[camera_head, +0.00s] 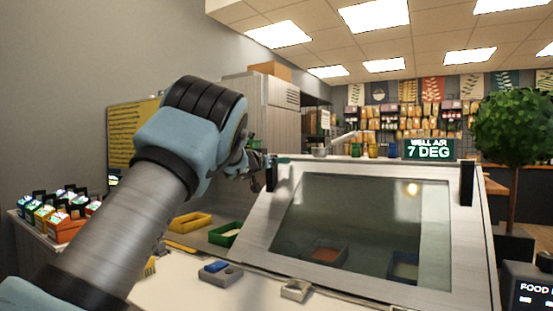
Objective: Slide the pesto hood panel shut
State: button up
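The hood (480,240) is a slanted metal frame on the counter, right of centre. I cannot tell which panel is named pesto. A black upright handle (270,173) stands at the frame's upper left, and another black handle (467,183) at its upper right. My arm reaches in from the left. My gripper (258,172) is small and dark beside the left handle; I cannot tell whether it touches it. Its fingers are too small and partly hidden to read.
A yellow tray (190,221) and a green tray (224,234) lie uncovered left of the hood. A blue-topped block (220,272) and a small metal holder (296,289) sit on the front ledge. A green sign (429,149) stands behind the hood. Colourful cartons (62,220) stand at far left.

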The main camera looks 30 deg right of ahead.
grip_shut()
dwell(0.6)
